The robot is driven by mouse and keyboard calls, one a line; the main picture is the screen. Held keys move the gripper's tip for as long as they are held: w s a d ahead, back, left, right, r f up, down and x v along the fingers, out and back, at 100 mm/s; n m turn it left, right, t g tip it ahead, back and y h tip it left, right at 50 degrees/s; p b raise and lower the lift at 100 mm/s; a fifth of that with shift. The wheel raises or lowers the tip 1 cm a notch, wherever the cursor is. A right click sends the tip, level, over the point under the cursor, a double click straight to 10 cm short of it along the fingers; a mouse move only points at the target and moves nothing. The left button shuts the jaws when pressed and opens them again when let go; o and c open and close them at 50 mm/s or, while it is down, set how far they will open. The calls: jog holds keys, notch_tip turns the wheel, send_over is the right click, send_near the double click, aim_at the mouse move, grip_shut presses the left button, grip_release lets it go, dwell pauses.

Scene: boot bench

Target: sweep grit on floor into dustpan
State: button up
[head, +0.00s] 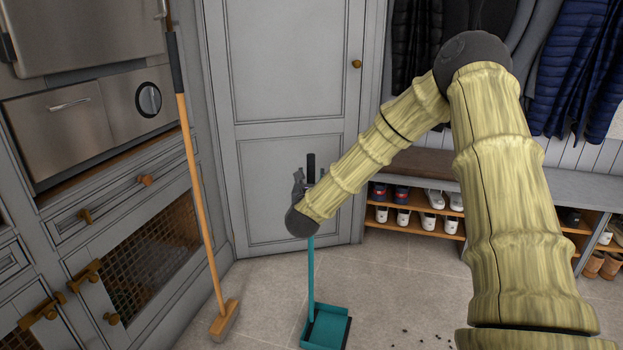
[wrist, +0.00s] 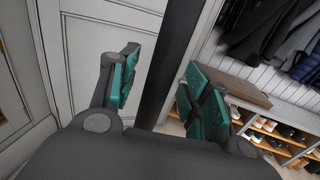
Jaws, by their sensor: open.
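A teal long-handled dustpan (head: 326,328) stands on the tiled floor in the head view, its teal shaft upright and its black grip (head: 311,163) at the top. My gripper (head: 301,180) is at that grip. In the wrist view my gripper (wrist: 161,82) is open, with teal-padded fingers on either side of the dark upright handle (wrist: 172,60); gaps show between pads and handle. Small dark grit (head: 407,331) lies on the floor right of the pan. A broom (head: 226,318) with a wooden handle leans upright at the left. My arm may hide more floor.
Grey cabinets with a mesh door (head: 150,262) and an oven stand at the left. A grey door (head: 290,80) is behind the gripper. A boot bench (head: 425,168) with shoes and hanging coats is at the right. Floor between broom and pan is clear.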

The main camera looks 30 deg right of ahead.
jog(key=v, duration=1.1)
jog(key=s+a+f+n+g+y, duration=0.25)
jog(key=s+a+f+n, duration=0.2)
jog(key=f+n, duration=0.45)
jog(key=s+a+f+n+g+y, duration=0.1)
jog(key=s+a+f+n+y, duration=0.45)
jog(key=f, duration=0.55)
jog(key=s+a+f+n+g+y, duration=0.1)
jog(key=s+a+f+n, duration=0.1)
jog(key=a+f+n, duration=0.6)
jog(key=s+a+f+n+g+y, duration=0.1)
jog(key=s+f+n+g, duration=0.2)
jog(key=s+f+n, duration=0.55)
jog(key=s+a+f+n+g, duration=0.1)
jog(key=s+f+n+g, duration=0.3)
jog(key=s, duration=0.8)
jog(key=s+a+f+n+g+y, duration=0.1)
jog(key=s+f+n+g, duration=0.3)
jog(key=s+n, duration=0.5)
notch_tip(320, 180, up, 29)
jog(key=s+t+p, duration=0.1)
jog(key=p, duration=2.8)
jog(key=shift+s+f+m, duration=0.15)
jog(key=shift+s+m, duration=0.25)
